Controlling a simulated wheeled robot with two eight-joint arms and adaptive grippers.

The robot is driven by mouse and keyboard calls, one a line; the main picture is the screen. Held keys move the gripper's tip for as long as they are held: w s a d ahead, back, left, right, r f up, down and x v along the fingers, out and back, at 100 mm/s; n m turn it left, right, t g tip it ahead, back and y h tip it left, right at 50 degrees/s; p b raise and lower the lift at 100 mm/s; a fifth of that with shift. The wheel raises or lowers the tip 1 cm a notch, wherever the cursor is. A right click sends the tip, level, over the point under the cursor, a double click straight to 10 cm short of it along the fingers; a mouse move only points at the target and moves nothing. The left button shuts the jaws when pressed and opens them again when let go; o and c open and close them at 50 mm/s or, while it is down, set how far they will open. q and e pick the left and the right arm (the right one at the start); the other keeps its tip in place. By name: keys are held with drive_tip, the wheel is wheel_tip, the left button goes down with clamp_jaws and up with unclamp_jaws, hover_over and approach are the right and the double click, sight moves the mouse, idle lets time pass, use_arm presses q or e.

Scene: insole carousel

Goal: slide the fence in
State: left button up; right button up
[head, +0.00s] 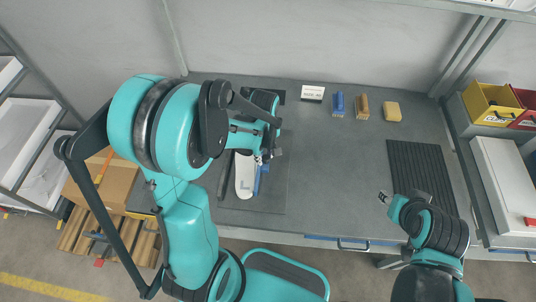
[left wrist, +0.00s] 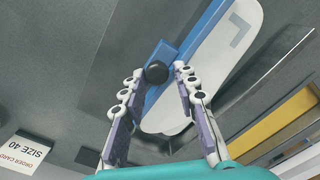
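The fence looks to be the blue bar (head: 264,180) with a black knob, lying along the right edge of a white insole (head: 245,178) on a dark mat. In the left wrist view the blue bar (left wrist: 205,35) runs beside the insole (left wrist: 222,55), which is marked "L", and its black knob (left wrist: 156,72) shows clearly. My left gripper (left wrist: 154,73) is open, with its fingertips on either side of the knob and small gaps visible. In the head view my left gripper (head: 264,155) partly hides the knob end. My right gripper (head: 385,197) is over the front right; its finger opening is too small to judge.
A dark bar (head: 224,178) lies left of the insole. An order card (head: 312,93), a blue brush (head: 338,104), a brown brush (head: 362,107) and a yellow block (head: 392,111) stand at the back. A ribbed black mat (head: 420,175) lies at right. The table middle is clear.

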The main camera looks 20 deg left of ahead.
sight(264, 159)
use_arm(q)
drive_tip(key=shift+o, duration=0.6)
drive_tip(key=shift+a, duration=0.15)
drive_tip(key=shift+r, duration=0.2)
wheel_tip(264, 159, up, 12)
drive_tip(key=shift+f, duration=0.2)
drive_tip(key=shift+s, duration=0.1)
drive_tip(key=s+d+r+m+t, duration=0.3)
drive_tip(key=s+m+t, duration=0.4)
drive_tip(key=m, duration=0.5)
drive_tip(key=shift+s+r, duration=0.2)
drive_tip(key=shift+s, duration=0.35)
